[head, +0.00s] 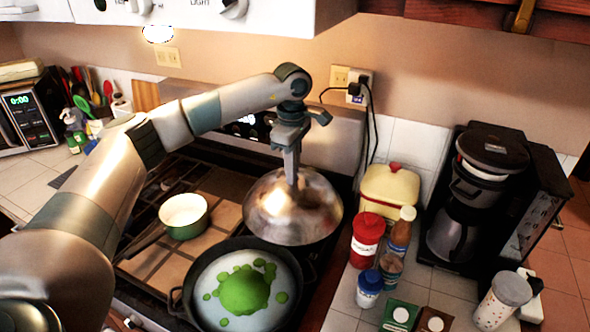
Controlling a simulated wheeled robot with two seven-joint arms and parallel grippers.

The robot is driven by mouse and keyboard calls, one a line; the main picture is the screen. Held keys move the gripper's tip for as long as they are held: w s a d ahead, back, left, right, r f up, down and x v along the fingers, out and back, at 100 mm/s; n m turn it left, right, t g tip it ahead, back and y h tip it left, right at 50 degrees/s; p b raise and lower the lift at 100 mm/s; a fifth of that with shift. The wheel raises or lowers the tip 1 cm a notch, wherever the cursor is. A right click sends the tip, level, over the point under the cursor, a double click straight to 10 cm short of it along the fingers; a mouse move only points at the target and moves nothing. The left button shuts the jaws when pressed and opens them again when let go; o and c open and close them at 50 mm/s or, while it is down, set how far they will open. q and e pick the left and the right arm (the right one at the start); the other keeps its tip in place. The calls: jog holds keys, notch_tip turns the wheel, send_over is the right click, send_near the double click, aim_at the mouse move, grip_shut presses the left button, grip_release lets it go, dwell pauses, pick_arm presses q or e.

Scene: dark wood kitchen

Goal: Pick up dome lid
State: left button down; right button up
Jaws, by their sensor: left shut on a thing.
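The dome lid (268,210) is a shiny metal dome at the back right of the stove. My left gripper (293,185) points down at the top of the lid and is shut on it, with the fingers covering the grip point. The lid's lower edge is close behind the pan; I cannot tell whether it rests on the stove or hangs just above it. My right gripper is not in view.
A black pan (187,290) with green food stands in front of the lid. A small green pot (183,216) is to the left. A red jar (367,240), a yellow container (390,190) and a coffee maker (470,200) crowd the right counter.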

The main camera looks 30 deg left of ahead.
pick_arm(q)
jog(key=s+b, duration=0.2)
jog(key=s, duration=1.4)
jog(key=shift+d+b, duration=0.3)
jog(key=shift+d, duration=0.15)
jog(key=shift+r, duration=0.1)
